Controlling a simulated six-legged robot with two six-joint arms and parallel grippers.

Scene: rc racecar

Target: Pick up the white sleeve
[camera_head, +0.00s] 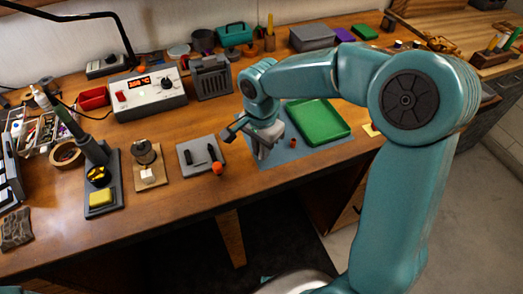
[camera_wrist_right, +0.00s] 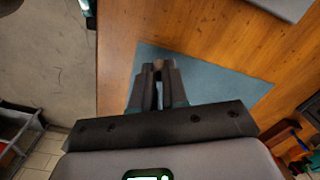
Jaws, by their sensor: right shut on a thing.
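My right gripper (camera_head: 262,149) is low over the front left part of the blue-grey mat (camera_head: 309,152), pointing down. In the wrist view its two fingers (camera_wrist_right: 158,68) are closed together at the tips over the mat. A small brownish-grey piece (camera_wrist_right: 158,64) shows between the fingertips. It is mostly hidden, and I cannot tell from its colour whether it is the white sleeve. No white sleeve shows clearly elsewhere on the mat. My left gripper is not in view.
A green tray (camera_head: 318,121) lies on the mat behind the gripper. A small reddish-brown cylinder (camera_head: 293,143) stands right of the gripper. A grey pad (camera_head: 199,157) with dark tools and an orange-tipped item lies to the left. The table's front edge is close.

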